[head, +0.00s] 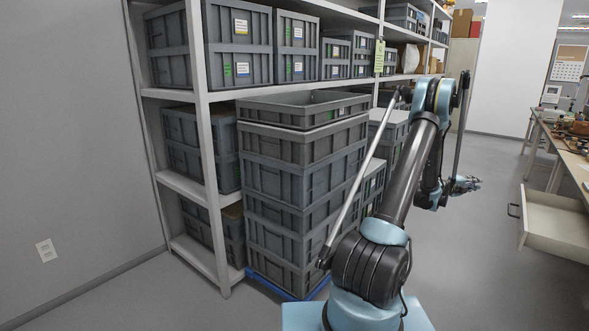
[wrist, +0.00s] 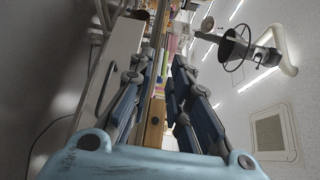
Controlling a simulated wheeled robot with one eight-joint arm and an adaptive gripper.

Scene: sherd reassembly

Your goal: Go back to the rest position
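My gripper (head: 467,184) shows small in the head view, held out in the air to the right of my folded arm, over open floor. In the wrist view my gripper (wrist: 160,65) has its two dark fingers apart with a gap between them. Nothing shows between the fingertips, so it is open and empty. It touches nothing that I can see. No sherds can be made out in either view.
Grey crates (head: 303,175) stand stacked on a blue base beside my arm, before a shelf rack (head: 203,150) full of crates. At right, a pulled-out drawer (head: 555,222) juts from a workbench (head: 562,146). The floor (head: 480,270) between is clear.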

